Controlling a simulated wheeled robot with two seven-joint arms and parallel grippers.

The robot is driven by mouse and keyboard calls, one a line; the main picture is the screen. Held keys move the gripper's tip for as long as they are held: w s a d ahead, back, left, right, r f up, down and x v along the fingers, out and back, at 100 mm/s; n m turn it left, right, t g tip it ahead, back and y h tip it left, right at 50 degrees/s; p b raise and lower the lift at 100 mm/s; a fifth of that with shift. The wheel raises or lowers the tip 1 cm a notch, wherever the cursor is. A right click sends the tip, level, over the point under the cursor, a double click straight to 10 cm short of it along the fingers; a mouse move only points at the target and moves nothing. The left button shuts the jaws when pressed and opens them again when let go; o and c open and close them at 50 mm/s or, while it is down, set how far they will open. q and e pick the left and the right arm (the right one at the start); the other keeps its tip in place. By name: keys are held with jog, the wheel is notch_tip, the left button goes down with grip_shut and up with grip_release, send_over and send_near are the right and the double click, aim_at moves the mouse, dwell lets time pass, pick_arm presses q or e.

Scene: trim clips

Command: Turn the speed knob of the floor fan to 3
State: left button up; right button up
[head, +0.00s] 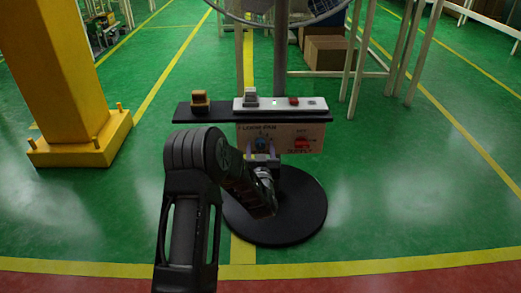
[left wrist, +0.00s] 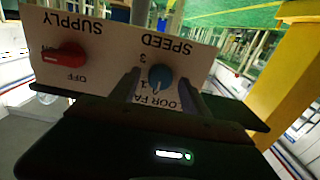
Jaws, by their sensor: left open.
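The floor fan's control panel (head: 315,132) faces me on the stand. Its blue speed knob (head: 261,143) sits at the panel's left in the head view. In the upside-down left wrist view, the knob (left wrist: 160,76) shows under the word SPEED, with 1 and 3 beside it. A pale mark on the knob appears on the side near the 1; its exact setting is hard to read. My left gripper (head: 262,154) is open, its two fingers on either side of the knob (left wrist: 160,92). I cannot tell whether they touch it. My right gripper is not in view.
A red supply switch (head: 302,142) is beside the knob on the same panel. A dark shelf (head: 222,112) above carries a yellow-and-black item (head: 200,100) and a pale strip (head: 315,104). The fan's round base (head: 300,215) stands below. A yellow column (head: 60,75) is at left.

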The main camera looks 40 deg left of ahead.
pick_arm(q)
jog(key=shift+c, duration=0.2)
grip_shut()
dwell(0.3)
jog(key=shift+m, duration=0.4)
jog(key=m+p, duration=0.1)
jog(key=m, duration=0.4)
jog(key=shift+w+d+r, duration=0.1)
jog(key=shift+d, duration=0.05)
jog(key=m+p, duration=0.2)
jog(key=m, duration=0.4)
jog(key=shift+d+m, duration=0.1)
jog(key=shift+m, duration=0.2)
jog(key=m+p, duration=0.2)
jog(key=m, duration=0.4)
jog(key=shift+f, duration=0.2)
jog(key=m, duration=0.5)
jog(key=shift+f+p, duration=0.15)
jog(key=shift+p, duration=0.2)
jog(key=shift+m, duration=0.4)
